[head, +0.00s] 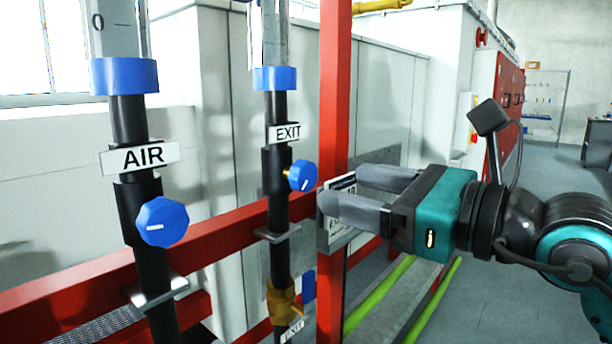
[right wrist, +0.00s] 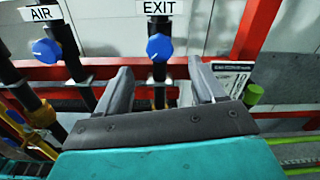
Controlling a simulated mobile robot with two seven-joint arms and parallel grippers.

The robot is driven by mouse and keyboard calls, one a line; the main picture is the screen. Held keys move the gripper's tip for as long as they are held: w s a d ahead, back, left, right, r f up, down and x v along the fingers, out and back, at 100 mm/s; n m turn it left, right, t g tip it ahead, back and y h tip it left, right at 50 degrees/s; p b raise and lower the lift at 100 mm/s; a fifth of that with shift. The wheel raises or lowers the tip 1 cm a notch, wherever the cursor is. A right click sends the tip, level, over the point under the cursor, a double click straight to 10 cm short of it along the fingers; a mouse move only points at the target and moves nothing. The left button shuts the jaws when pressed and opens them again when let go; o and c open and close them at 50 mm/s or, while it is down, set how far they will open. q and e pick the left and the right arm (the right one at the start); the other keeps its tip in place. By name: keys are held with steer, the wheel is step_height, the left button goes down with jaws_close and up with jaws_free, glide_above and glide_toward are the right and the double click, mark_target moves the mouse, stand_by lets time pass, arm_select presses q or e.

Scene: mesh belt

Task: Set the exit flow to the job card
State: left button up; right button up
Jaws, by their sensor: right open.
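The EXIT flow tube (head: 274,42) stands behind the AIR tube, with an EXIT label (head: 285,132) and a blue knob (head: 303,175) with a white pointer line. The knob also shows in the right wrist view (right wrist: 160,47), beyond and between the fingers. My right gripper (head: 338,198) is open and empty, to the right of the EXIT knob and apart from it. The job card (head: 335,230) is on the red post, partly hidden behind my right fingers; its text is too small to read. It also shows in the right wrist view (right wrist: 232,78). My left gripper is not in view.
The AIR knob (head: 162,221) sits on the nearer black pipe at left. A red upright post (head: 336,75) and red rail (head: 90,285) stand close by. Below the EXIT knob is a brass valve (head: 283,300) with a blue handle. Green pipes (head: 380,297) run along the floor.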

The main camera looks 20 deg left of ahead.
mark_target(309, 178)
steer(key=x, duration=0.6)
steer(key=shift+w+a, duration=0.1)
steer(key=shift+a, duration=0.15)
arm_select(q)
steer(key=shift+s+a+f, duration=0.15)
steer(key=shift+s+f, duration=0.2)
arm_select(e)
steer(key=shift+w+a, duration=0.25)
steer(key=shift+a, duration=0.45)
steer(key=shift+c, duration=0.2)
